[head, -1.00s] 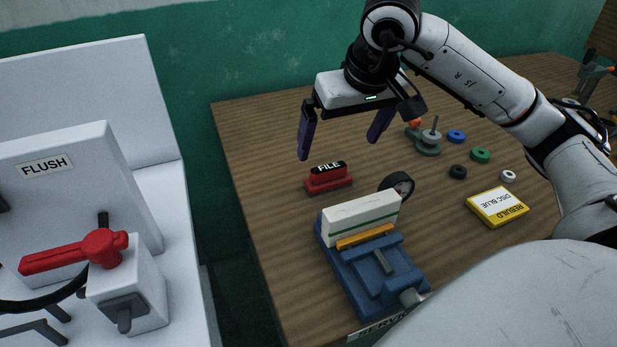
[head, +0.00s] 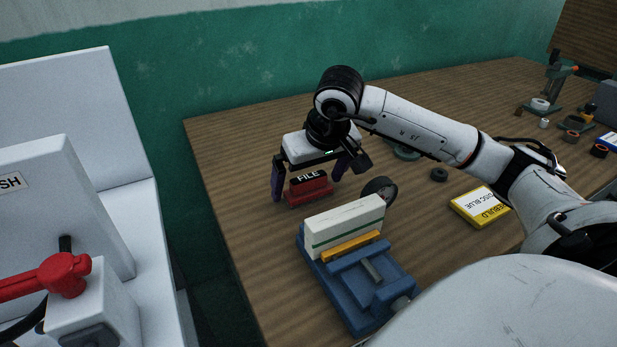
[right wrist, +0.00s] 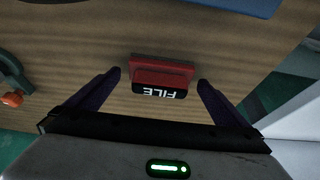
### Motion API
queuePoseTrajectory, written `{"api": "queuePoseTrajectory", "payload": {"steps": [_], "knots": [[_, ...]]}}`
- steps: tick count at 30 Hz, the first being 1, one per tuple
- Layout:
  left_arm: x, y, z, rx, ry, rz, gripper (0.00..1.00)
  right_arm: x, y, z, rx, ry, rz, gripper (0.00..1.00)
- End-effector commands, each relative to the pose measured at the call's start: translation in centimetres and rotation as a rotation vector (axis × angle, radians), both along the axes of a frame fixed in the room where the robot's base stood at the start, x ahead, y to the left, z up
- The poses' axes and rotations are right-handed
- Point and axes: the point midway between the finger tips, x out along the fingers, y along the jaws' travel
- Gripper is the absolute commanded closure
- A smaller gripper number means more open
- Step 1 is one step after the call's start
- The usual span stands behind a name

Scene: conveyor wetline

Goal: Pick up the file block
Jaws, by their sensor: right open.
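The file block (head: 310,190) is a small red block with a black top labelled FILE. It rests on the wooden bench near its left end. My right gripper (head: 309,190) is open just above the bench, with one dark finger on each side of the block in the head view. In the right wrist view the file block (right wrist: 162,76) lies between and slightly beyond the open fingertips (right wrist: 159,78), with clear gaps on both sides. My left gripper is not in view.
A blue vise (head: 358,282) holding a white-and-green block (head: 345,225) stands close in front. A dark roll (head: 380,190) lies right of the file block. A yellow REBUILD box (head: 481,206) is further right. A white machine with a red lever (head: 62,275) stands left.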

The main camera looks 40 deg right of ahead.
Motion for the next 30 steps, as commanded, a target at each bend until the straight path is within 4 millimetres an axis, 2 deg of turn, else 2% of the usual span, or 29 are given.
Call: {"api": "queuePoseTrajectory", "payload": {"steps": [8,11,17,25,30], "knots": [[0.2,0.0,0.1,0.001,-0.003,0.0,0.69,0.2,-0.1,-0.5,-0.002,-0.001,0.001,0.0],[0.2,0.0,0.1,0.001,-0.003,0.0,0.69,0.2,-0.1,-0.4,-0.001,-0.001,0.0,0.14],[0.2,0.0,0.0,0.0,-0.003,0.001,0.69,0.2,-0.1,-0.4,-0.001,-0.001,0.0,0.47],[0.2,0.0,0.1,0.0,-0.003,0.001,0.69,0.2,-0.1,-0.2,-0.002,-0.003,0.0,0.47],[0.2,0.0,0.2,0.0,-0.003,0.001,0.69,0.3,-0.1,1.4,-0.002,-0.006,-0.001,0.47]]}}
